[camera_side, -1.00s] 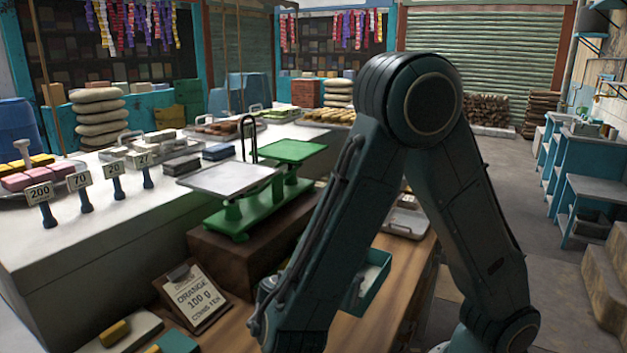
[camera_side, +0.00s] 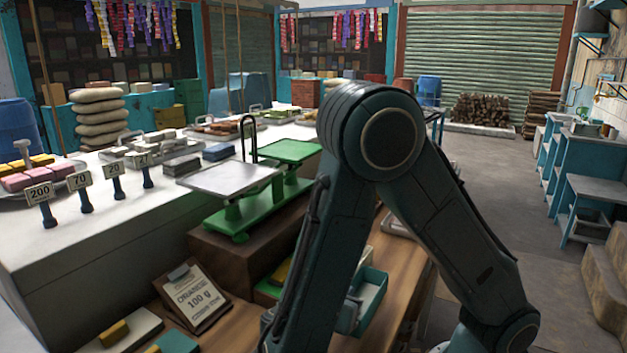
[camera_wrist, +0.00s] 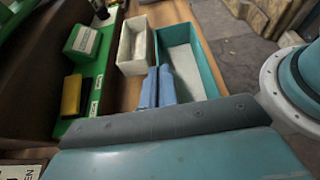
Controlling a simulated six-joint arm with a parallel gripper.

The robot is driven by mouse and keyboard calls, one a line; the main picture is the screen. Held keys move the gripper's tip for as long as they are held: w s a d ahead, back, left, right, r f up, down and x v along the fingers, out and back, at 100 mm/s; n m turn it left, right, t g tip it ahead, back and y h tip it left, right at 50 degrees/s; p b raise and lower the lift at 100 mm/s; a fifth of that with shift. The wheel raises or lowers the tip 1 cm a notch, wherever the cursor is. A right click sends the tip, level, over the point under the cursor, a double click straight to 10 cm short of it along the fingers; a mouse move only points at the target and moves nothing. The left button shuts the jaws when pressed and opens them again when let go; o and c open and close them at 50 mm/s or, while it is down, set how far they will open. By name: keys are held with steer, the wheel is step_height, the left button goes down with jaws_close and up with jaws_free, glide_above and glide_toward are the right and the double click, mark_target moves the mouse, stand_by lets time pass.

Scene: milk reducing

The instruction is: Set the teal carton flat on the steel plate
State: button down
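A green-teal block with a pale label (camera_wrist: 84,40) stands on a green tray in the wrist view; it looks like the teal carton, but I cannot be sure. The steel plate (camera_side: 232,179) is the flat grey pan on the left of the green scale in the side view; it is bare. My gripper (camera_wrist: 158,72) shows its two blue fingers side by side in the wrist view, shut with nothing visible between them. They are near the white box and the open teal bin, apart from the green-teal block. In the side view my arm hides the fingers.
A yellow block (camera_wrist: 71,94) shares the green tray (camera_wrist: 67,128). A white open box (camera_wrist: 131,53) and an open teal bin (camera_wrist: 208,72) lie beyond the fingers. The scale's green pan (camera_side: 290,151) is empty. A clipboard sign (camera_side: 193,297) leans on the bench.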

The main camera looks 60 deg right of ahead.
steer(key=shift+f, duration=1.7)
steer(key=shift+f, duration=0.2)
steer(key=c, duration=1.7)
jaws_free()
steer(key=shift+r, duration=0.25)
steer(key=v, duration=1.2)
steer(key=shift+f, duration=0.1)
